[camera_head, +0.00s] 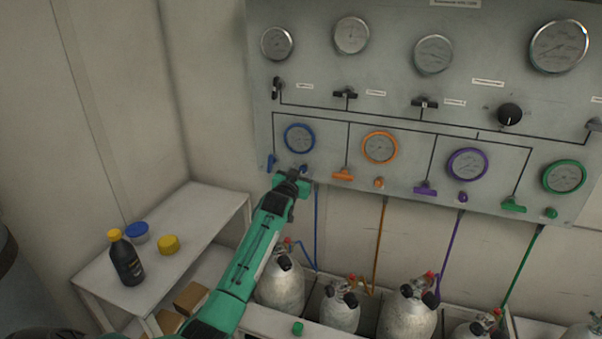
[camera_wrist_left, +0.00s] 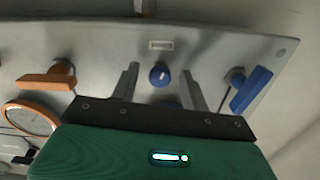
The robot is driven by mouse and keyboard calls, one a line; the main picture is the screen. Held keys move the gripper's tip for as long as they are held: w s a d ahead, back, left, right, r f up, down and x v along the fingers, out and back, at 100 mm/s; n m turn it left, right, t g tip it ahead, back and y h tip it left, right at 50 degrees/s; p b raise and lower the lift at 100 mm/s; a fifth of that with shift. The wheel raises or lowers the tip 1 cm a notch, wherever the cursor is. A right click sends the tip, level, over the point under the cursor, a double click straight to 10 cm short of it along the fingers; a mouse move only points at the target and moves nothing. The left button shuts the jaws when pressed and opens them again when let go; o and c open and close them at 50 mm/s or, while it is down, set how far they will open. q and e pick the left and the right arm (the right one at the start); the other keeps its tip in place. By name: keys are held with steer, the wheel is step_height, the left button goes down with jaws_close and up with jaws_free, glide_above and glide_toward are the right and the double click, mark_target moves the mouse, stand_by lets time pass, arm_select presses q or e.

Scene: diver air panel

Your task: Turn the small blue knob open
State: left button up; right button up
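The small blue knob (camera_head: 304,167) sits low on the grey panel, below the blue-rimmed gauge (camera_head: 299,138). In the left wrist view the round blue knob (camera_wrist_left: 159,75), with a pale mark on its face, shows between the two fingers of my left gripper (camera_wrist_left: 160,70). The fingers are open, with a gap on each side of the knob. In the head view my left gripper (camera_head: 296,177) is just below the knob and partly covers the panel's lower edge. I cannot tell its exact distance from the panel. My right gripper is not in view.
A blue lever handle (camera_wrist_left: 251,90) is right of the fingers in the wrist view, an orange handle (camera_wrist_left: 47,81) left. Purple (camera_head: 425,190) and green (camera_head: 513,206) handles are farther along the panel. Cylinders (camera_head: 281,289) stand below. A side table (camera_head: 205,205) holds a black bottle (camera_head: 126,262).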

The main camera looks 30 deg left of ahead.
arm_select(q)
steer(key=shift+s, duration=0.1)
steer(key=b+v, duration=0.3)
steer(key=v, duration=1)
steer(key=shift+s+d, duration=0.2)
steer(key=shift+s, duration=0.1)
